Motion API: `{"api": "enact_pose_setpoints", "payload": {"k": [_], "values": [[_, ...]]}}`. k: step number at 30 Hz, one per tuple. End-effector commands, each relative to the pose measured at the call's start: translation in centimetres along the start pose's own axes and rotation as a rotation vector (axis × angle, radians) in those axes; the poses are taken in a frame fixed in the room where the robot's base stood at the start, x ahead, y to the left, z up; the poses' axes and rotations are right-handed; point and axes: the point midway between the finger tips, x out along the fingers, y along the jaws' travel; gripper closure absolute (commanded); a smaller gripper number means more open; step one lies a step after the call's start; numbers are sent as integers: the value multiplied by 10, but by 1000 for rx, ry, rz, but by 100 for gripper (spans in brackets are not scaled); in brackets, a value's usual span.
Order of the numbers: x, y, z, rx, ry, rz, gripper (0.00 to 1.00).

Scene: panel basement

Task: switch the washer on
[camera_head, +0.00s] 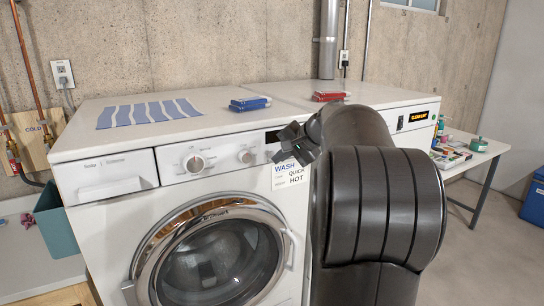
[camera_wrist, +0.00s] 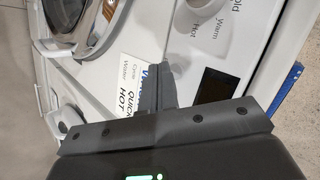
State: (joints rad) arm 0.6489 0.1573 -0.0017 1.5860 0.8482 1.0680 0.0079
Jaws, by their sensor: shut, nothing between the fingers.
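The white washer (camera_head: 112,240) stands at the left with its round chrome-rimmed door (camera_head: 215,255) closed. Its control panel has two round dials, a left one (camera_head: 195,163) and a right one (camera_head: 246,156). The wrist view shows one dial (camera_wrist: 207,22) with Cold, Warm and Hot marks, and a dark display (camera_wrist: 217,86). A white card (camera_head: 290,176) on the front reads WASH, QUICK, HOT. My gripper (camera_head: 294,143) is shut and empty in front of the panel's right part, near the card's top edge. In the wrist view its fingertips (camera_wrist: 149,75) overlap the card. The panel behind my gripper and arm is hidden.
A second machine at the right has a lit amber display (camera_head: 432,115). A striped cloth (camera_head: 147,112), blue boxes (camera_head: 250,103) and red boxes (camera_head: 331,96) lie on top. A teal bin (camera_head: 57,222) stands left; a cluttered side table (camera_head: 490,150) stands right.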

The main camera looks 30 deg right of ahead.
Motion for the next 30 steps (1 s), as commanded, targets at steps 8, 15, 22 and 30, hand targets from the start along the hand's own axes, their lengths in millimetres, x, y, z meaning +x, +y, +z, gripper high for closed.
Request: {"api": "enact_pose_setpoints", "payload": {"k": [8, 15, 22, 30], "values": [[0, 0, 0, 0, 0, 0, 100], [2, -2, -2, -1, 0, 0, 100], [6, -5, -5, 0, 0, 0, 100], [6, -5, -5, 0, 0, 0, 100]]}}
